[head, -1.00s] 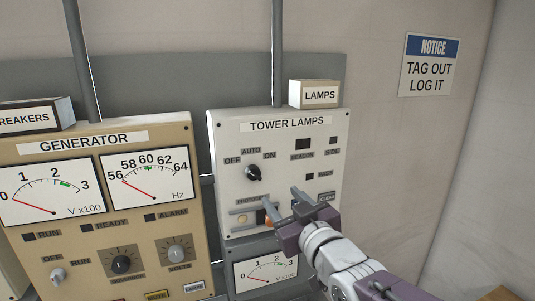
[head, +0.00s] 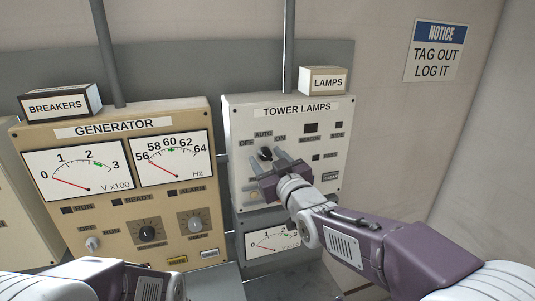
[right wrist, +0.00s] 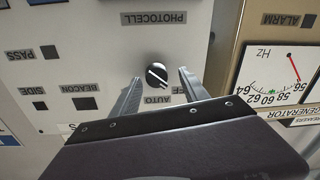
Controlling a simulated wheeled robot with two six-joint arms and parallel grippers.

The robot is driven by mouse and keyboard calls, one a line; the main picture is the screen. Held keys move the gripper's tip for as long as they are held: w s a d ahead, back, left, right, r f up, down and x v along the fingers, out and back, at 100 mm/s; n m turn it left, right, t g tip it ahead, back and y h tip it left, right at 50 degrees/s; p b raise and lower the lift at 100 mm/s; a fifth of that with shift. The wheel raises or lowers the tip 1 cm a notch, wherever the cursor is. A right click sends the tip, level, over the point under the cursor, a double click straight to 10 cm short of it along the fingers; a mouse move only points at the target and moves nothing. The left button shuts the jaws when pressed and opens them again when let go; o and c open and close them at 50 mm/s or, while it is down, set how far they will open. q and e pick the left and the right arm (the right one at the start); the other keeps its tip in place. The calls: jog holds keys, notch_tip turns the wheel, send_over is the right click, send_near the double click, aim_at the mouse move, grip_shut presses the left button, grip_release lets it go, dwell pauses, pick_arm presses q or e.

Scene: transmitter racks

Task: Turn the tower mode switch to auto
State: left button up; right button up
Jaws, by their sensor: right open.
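The tower mode switch (head: 265,153) is a black round knob on the white TOWER LAMPS panel (head: 235,115), below the labels OFF, AUTO and ON. It also shows in the right wrist view (right wrist: 157,75), where the panel appears upside down. Its pale mark appears to point toward OFF. My right gripper (head: 264,166) is open in front of the knob. In the right wrist view its fingers (right wrist: 160,77) stand on either side of the knob, with gaps showing; contact cannot be seen. My left gripper is out of view; only my left arm shows at the bottom left.
The tan GENERATOR panel (head: 110,150), with meters and knobs, stands to the left. A lower meter (head: 273,240) sits under the tower panel. Free space and bare wall lie to the right.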

jog(key=shift+w+d+f, duration=0.15)
jog(key=shift+w+d, duration=0.1)
jog(key=shift+w, duration=0.15)
jog(key=c, duration=0.4)
jog(key=shift+a, duration=0.15)
grip_shut()
